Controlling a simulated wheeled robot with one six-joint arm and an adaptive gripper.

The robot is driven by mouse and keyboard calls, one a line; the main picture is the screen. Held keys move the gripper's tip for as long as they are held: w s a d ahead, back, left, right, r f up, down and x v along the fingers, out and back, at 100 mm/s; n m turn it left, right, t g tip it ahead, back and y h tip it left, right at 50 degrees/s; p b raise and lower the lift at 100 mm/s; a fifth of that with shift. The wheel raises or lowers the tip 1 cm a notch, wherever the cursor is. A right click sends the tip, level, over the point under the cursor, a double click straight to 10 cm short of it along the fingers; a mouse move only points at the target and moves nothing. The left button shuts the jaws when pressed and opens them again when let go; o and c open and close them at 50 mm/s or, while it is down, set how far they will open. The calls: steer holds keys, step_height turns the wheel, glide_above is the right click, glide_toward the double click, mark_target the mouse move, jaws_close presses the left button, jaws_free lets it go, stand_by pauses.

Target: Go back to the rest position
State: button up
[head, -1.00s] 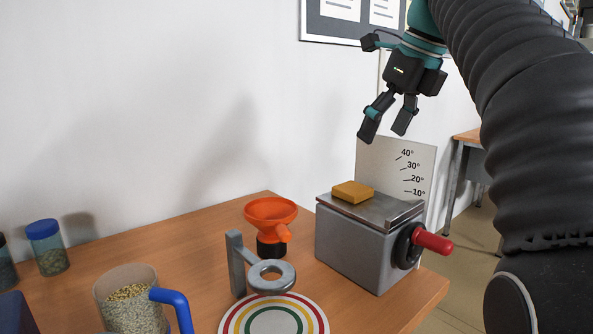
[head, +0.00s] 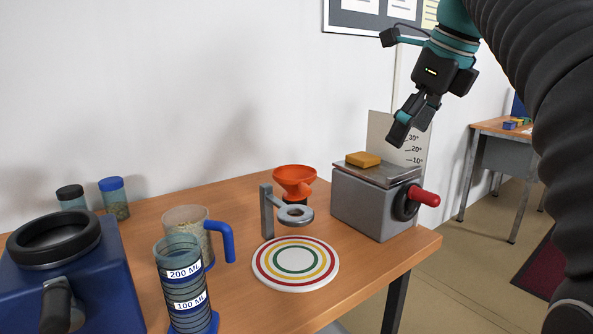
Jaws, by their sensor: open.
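My gripper (head: 411,128) hangs at the upper right, pointing down and to the left. It is open and holds nothing. It is above the grey box (head: 371,202) with the red handle (head: 423,196), in front of the angle scale plate (head: 384,130), and hides part of that plate. A yellow-brown block (head: 363,159) lies on the metal top of the box, below and to the left of the fingers, apart from them.
An orange funnel (head: 294,177) stands behind a grey ring stand (head: 267,211). A ringed round plate (head: 266,278), a blue-handled jug (head: 226,240), a graduated cylinder (head: 180,297), two jars and a blue machine (head: 105,290) occupy the table. The table's front right corner is bare.

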steer(key=s+f+n+h, duration=0.1)
steer(key=s+f+n, duration=0.5)
steer(key=f+n, duration=0.3)
steer(key=s+a+f+n+t, duration=0.1)
steer(key=s+f+n, duration=0.5)
steer(key=f, duration=0.6)
steer(key=s+a+f+n+h, duration=0.1)
steer(key=s+f+n, duration=0.5)
steer(key=f+n, duration=0.5)
steer(key=shift+f+n+t+h, duration=0.2)
steer(key=shift+n+t+h, duration=0.1)
steer(key=shift+t, duration=0.1)
